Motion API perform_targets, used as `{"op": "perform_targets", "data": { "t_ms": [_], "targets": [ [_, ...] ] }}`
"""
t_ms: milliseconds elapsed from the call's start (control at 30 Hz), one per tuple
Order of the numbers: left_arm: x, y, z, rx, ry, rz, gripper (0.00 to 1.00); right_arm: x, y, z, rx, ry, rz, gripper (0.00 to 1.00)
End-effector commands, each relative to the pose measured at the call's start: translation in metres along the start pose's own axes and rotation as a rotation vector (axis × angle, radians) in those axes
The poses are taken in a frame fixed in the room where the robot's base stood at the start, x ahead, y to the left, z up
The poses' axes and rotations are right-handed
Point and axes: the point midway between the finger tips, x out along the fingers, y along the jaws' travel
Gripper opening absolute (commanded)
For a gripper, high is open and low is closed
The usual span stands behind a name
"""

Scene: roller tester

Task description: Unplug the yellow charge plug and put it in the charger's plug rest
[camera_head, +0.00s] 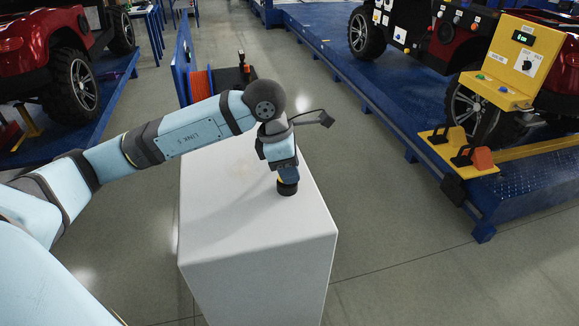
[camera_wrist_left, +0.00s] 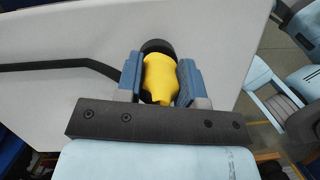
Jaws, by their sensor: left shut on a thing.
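My left gripper (camera_head: 285,172) points down over the top of a white box-shaped stand (camera_head: 240,235). In the left wrist view its two blue-padded fingers (camera_wrist_left: 160,82) are shut on the yellow charge plug (camera_wrist_left: 158,75), one on each side. A round black piece (camera_head: 288,188) shows just below the fingers at the white top; in the left wrist view it shows at the plug's far end (camera_wrist_left: 157,46). I cannot tell whether it is part of the plug or a rest that holds it. The fingers hide most of the plug in the head view. My right gripper is not in view.
A dark strip (camera_wrist_left: 60,65) runs in from the left to the gripper in the left wrist view. An orange cable reel (camera_head: 202,84) stands behind the white stand. A blue platform (camera_head: 400,105) with vehicles and a yellow control box (camera_head: 518,60) is at right. Floor between is clear.

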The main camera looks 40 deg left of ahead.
Motion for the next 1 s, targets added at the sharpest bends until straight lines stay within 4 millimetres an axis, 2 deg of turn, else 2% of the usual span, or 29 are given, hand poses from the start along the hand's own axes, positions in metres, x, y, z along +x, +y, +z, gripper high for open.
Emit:
{"op": "perform_targets", "data": {
  "t_ms": [267,300,400,767,867,1000],
  "targets": [
    [0.010,0.000,-0.003,0.000,0.000,0.000,0.00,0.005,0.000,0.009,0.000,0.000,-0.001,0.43],
    [0.007,0.000,-0.002,0.000,0.000,0.000,0.44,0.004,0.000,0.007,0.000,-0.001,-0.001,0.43],
    [0.007,0.000,-0.002,0.000,0.000,0.000,0.65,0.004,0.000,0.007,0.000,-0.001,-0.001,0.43],
    [0.004,0.000,-0.002,0.000,-0.001,0.001,0.65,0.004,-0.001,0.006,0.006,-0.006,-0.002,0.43],
    [-0.009,0.001,-0.002,0.001,-0.003,0.003,0.65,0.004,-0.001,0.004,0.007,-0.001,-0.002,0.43],
    [-0.040,0.001,-0.002,0.001,-0.003,0.005,0.65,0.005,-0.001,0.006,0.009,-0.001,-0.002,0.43]
  ]
}}
